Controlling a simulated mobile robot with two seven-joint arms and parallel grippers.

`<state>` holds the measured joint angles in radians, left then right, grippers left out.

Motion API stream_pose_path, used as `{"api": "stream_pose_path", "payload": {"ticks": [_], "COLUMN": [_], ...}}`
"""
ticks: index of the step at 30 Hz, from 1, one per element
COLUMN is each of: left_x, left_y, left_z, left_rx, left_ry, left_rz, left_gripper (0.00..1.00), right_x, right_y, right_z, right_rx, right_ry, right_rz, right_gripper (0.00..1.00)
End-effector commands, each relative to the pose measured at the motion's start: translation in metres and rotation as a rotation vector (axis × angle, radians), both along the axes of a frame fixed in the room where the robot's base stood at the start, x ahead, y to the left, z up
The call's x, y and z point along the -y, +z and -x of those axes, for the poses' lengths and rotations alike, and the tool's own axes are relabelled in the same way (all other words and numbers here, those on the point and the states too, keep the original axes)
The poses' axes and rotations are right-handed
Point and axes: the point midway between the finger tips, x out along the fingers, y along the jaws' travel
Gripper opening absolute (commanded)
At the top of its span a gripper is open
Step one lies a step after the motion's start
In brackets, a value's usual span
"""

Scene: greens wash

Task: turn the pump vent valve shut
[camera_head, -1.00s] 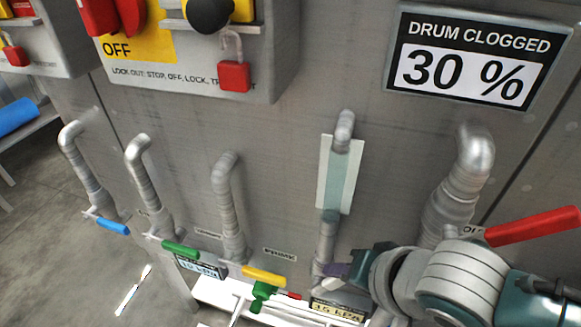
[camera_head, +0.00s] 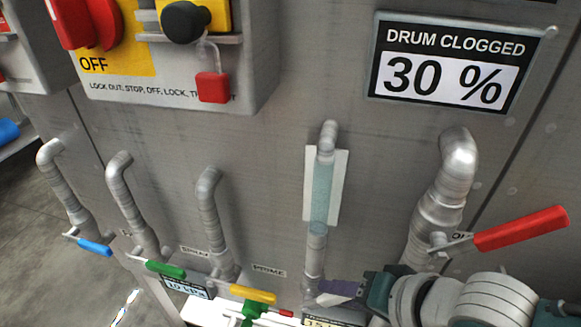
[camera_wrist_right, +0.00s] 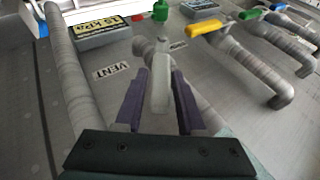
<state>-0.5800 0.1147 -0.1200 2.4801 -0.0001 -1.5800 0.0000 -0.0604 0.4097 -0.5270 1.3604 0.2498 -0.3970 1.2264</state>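The vent valve's pale grey handle (camera_wrist_right: 160,82) stands between my right gripper's fingers in the right wrist view, with a VENT label (camera_wrist_right: 111,71) to its left. My right gripper (camera_wrist_right: 158,88) has its two purple fingers apart, one on each side of the handle, with narrow gaps showing. In the head view my right gripper (camera_head: 336,291) is at the foot of the pipe with the sight glass (camera_head: 321,190). My left gripper is not in view.
Yellow (camera_head: 252,294), green (camera_head: 165,269) and blue (camera_head: 95,247) valve handles line up to the left. A sign (camera_head: 445,65) reads drum clogged 30 %. Pressure displays (camera_wrist_right: 110,27) sit beyond the vent.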

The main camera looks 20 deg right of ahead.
Motion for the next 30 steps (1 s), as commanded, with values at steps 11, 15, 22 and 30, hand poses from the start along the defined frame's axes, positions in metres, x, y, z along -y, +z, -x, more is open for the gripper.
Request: {"api": "stream_pose_path", "payload": {"ticks": [11, 15, 22, 30], "left_x": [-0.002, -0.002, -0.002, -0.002], "left_y": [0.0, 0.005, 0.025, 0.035], "left_z": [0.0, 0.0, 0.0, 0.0], "left_rx": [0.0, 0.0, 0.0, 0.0], "left_ry": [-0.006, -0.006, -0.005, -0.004], "left_rz": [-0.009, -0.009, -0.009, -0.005], "left_gripper": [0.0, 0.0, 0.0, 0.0], "right_x": [0.0, 0.001, 0.011, 0.022], "right_y": [0.0, 0.007, 0.042, 0.071], "right_z": [0.0, 0.006, 0.032, 0.058], "right_rx": [0.0, -0.002, -0.002, -0.002], "right_ry": [0.0, 0.0, 0.0, 0.0], "right_rz": [-0.001, 0.0, -0.001, 0.0], "right_gripper": [0.57, 0.57, 0.57, 0.57]}}
